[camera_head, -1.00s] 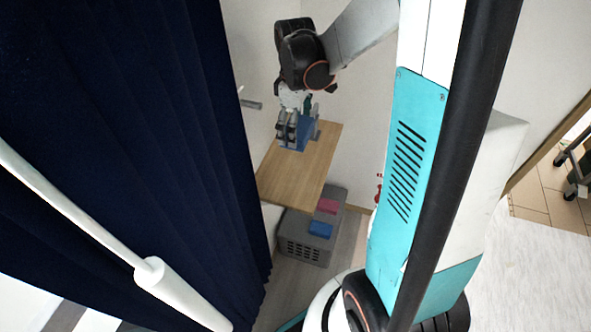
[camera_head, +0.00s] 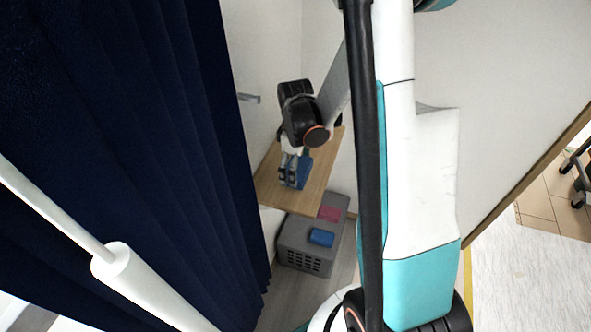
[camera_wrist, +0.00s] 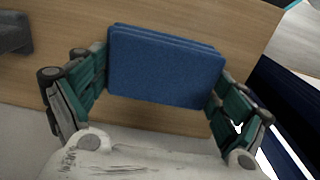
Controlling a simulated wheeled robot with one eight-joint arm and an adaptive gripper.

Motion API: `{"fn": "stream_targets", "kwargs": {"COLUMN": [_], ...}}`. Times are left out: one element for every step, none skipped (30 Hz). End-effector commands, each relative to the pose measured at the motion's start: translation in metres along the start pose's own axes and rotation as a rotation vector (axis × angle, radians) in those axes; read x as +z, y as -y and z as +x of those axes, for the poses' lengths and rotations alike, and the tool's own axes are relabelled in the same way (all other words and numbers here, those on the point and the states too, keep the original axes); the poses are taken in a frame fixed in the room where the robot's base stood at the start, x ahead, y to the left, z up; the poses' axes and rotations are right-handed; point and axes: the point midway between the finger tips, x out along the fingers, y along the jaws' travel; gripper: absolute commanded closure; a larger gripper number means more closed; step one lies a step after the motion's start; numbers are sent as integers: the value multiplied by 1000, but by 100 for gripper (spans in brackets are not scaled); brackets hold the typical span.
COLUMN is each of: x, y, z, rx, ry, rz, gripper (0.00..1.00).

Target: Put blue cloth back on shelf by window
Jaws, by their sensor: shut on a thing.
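My gripper (camera_head: 292,175) is shut on a folded blue cloth (camera_head: 304,172) over the wooden shelf (camera_head: 270,188). In the wrist view, the blue cloth (camera_wrist: 165,68) sits between the two green-and-grey fingers of my gripper (camera_wrist: 163,76), held by its left and right edges. The shelf (camera_wrist: 150,120) fills the background behind the cloth. I cannot tell whether the cloth touches the shelf. My wrist and arm partly cover the cloth and the shelf's far end in the head view.
A grey crate (camera_head: 300,260) stands on the floor below the shelf, with another blue cloth (camera_head: 321,237) and a pink cloth (camera_head: 329,214) on top. A dark blue curtain (camera_head: 130,150) hangs close on the left. A dark grey object (camera_wrist: 12,35) shows at the wrist view's left edge.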

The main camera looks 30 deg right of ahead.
Motion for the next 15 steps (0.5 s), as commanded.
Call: {"fn": "stream_targets", "kwargs": {"x": [0, 0, 0, 0, 0, 0, 0, 0, 0, 0, 0, 0, 0, 0, 0], "y": [0, 0, 0, 0, 0, 0, 0, 0, 0, 0, 0, 0, 0, 0, 0], "z": [6, 7, 6, 6, 6, 5, 5, 5, 5, 5, 5, 5, 5, 5, 5], "rx": [0, 0, 0, 0, 0, 0, 0, 0, 0, 0, 0, 0, 0, 0, 0], "ry": [0, 0, 0, 0, 0, 0, 0, 0, 0, 0, 0, 0, 0, 0, 0], "rz": [0, 0, 0, 0, 0, 0, 0, 0, 0, 0, 0, 0, 0, 0, 0], "gripper": [34, 34, 37, 37, 37, 38, 38, 2, 0, 0, 0, 0, 0, 0, 0]}}
